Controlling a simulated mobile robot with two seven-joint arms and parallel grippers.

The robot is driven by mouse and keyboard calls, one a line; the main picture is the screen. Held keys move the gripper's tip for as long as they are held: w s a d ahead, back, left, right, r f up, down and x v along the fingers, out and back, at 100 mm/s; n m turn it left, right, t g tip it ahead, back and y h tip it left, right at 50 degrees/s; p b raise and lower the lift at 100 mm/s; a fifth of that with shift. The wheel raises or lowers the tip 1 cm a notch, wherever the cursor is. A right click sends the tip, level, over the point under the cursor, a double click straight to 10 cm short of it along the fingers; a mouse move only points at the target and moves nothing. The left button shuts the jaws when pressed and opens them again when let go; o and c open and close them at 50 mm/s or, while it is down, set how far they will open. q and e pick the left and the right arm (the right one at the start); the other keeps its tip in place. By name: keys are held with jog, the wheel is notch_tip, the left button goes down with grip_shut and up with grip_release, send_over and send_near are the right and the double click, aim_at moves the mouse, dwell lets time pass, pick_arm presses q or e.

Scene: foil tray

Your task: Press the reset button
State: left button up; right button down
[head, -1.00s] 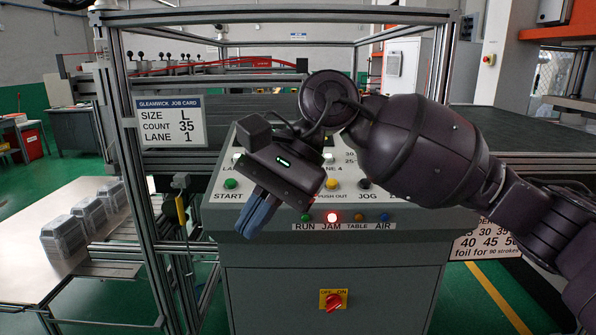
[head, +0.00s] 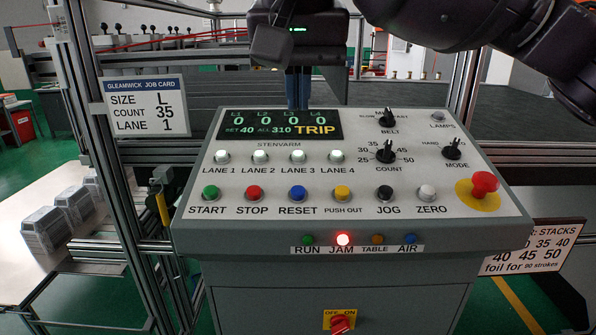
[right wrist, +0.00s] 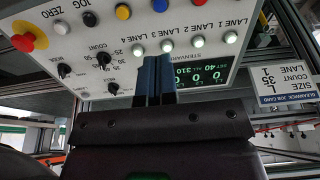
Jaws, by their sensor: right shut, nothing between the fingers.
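The blue RESET button (head: 297,193) sits in the lower row of the control panel (head: 440,215), between the red STOP button (head: 254,193) and the yellow PUSH OUT button (head: 342,193). In the right wrist view a blue button (right wrist: 123,12) shows at the top edge. My right gripper (head: 298,104) is at the panel's far edge, above the display, apart from the RESET button. Its blue fingers are shut and empty; in the right wrist view (right wrist: 154,62) they point toward the lane buttons. The display (head: 265,125) reads TRIP and the red JAM lamp (head: 343,239) is lit. My left gripper is not in view.
Several white lane buttons (head: 260,156) lie between the display and the lower row. The COUNT knob (head: 385,153) and red mushroom button (head: 484,184) stand up on the right. A frame post (head: 95,120) and job card (head: 146,106) are left of the panel.

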aim_at(298, 190)
jog(key=p+x, duration=0.1)
jog(key=x, duration=1.2)
jog(key=shift+f, duration=0.5)
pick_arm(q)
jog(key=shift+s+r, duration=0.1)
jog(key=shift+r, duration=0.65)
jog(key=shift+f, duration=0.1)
